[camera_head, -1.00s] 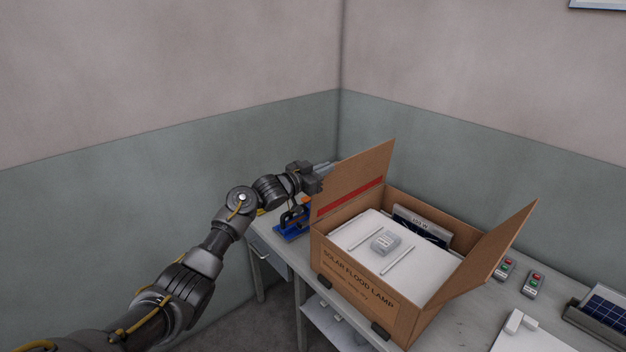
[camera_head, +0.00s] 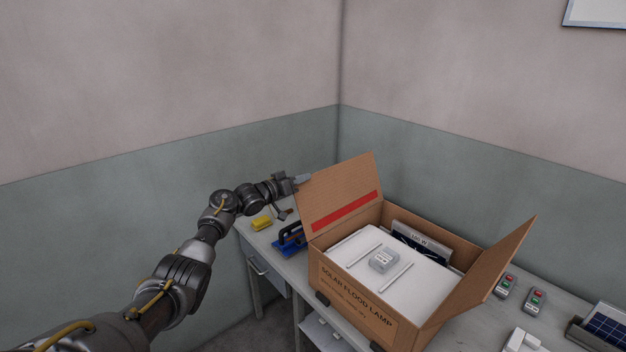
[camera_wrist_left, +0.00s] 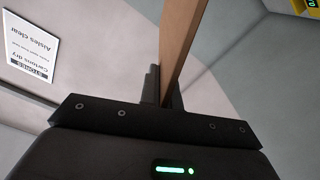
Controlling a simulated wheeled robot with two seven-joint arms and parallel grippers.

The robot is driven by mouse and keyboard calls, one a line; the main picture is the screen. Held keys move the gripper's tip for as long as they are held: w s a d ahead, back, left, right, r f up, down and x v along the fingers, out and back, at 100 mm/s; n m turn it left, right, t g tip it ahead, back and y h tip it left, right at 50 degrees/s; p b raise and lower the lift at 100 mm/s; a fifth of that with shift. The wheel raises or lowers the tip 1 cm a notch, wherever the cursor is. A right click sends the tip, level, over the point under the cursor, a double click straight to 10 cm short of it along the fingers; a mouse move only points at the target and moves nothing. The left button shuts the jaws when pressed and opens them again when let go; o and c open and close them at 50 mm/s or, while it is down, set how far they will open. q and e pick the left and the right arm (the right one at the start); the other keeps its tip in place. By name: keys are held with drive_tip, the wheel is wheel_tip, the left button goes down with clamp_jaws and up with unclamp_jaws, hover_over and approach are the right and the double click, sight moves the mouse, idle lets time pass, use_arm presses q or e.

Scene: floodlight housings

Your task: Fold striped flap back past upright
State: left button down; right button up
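The striped flap (camera_head: 338,185) is the brown left flap of the cardboard box, with a red stripe (camera_head: 346,210) along its lower part. It stands up from the box's left wall and leans a little outward, to the left. My left gripper (camera_head: 301,180) is at the flap's upper left corner. In the left wrist view the flap (camera_wrist_left: 184,35) runs edge-on between the two dark fingers (camera_wrist_left: 162,88), which close on it. The fingertips are partly hidden by the flap. My right gripper is not in view.
The box (camera_head: 350,299) stands on a grey table (camera_head: 470,325), its right flap (camera_head: 503,262) open outward. A white lamp panel (camera_head: 375,265) lies inside. A blue tool (camera_head: 290,240) and a yellow block (camera_head: 262,223) lie left of the box. Small button boxes (camera_head: 535,300) sit to the right.

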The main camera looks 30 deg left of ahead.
use_arm(q)
drive_tip(key=shift+f, duration=0.2)
drive_tip(key=c, duration=1.6)
unclamp_jaws()
drive_tip(key=shift+s, duration=0.1)
drive_tip(key=b+v, duration=0.2)
drive_tip(key=v, duration=0.8)
drive_tip(key=shift+s+a+b, duration=0.15)
drive_tip(key=shift+s+b, duration=0.2)
